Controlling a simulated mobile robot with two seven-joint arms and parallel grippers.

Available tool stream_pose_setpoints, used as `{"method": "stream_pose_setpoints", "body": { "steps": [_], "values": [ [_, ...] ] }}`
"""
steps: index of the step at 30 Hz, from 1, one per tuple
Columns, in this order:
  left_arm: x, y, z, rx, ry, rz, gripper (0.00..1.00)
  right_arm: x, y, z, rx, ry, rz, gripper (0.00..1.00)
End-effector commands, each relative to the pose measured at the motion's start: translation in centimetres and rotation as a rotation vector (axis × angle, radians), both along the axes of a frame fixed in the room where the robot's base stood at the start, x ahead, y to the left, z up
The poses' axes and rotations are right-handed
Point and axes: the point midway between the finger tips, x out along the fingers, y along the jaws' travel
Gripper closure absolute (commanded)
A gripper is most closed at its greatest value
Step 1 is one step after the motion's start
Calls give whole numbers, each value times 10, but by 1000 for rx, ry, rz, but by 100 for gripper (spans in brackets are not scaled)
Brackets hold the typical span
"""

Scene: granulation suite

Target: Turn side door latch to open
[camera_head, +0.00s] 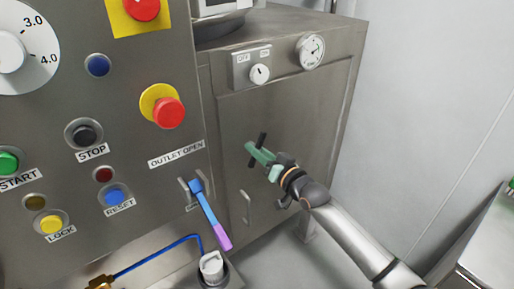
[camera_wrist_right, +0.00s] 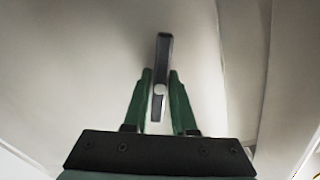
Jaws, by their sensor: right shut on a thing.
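The side door latch (camera_head: 262,139) is a dark bar handle on the grey metal side panel, standing nearly upright with a slight tilt in the head view. In the right wrist view the latch (camera_wrist_right: 164,48) is a dark bar with a light round pivot, and its lower part lies between the green fingers. My right gripper (camera_head: 259,153) has its green fingers shut on the latch. It also shows in the right wrist view (camera_wrist_right: 161,90). The side door (camera_head: 300,110) looks flush with the panel. My left gripper is not in view.
A pull handle (camera_head: 246,207) sits below the latch. A switch box (camera_head: 251,69) and a round gauge (camera_head: 311,51) are above it. The control panel with buttons (camera_head: 100,130) stands at left, with a blue and purple lever (camera_head: 210,215). A metal table (camera_head: 490,235) is at far right.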

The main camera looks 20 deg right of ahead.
Motion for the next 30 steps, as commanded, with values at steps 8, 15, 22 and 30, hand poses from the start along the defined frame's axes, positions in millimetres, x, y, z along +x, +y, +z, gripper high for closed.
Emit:
{"method": "stream_pose_setpoints", "body": {
  "steps": [8,15,22,30],
  "values": [
    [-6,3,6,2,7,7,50,0,-1,2,-217,-78,-1,100],
    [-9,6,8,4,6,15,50,0,0,2,-344,-126,0,100],
    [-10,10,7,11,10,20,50,0,0,1,-405,-148,0,100],
    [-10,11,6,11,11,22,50,0,0,1,-423,-154,0,100]
  ]
}}
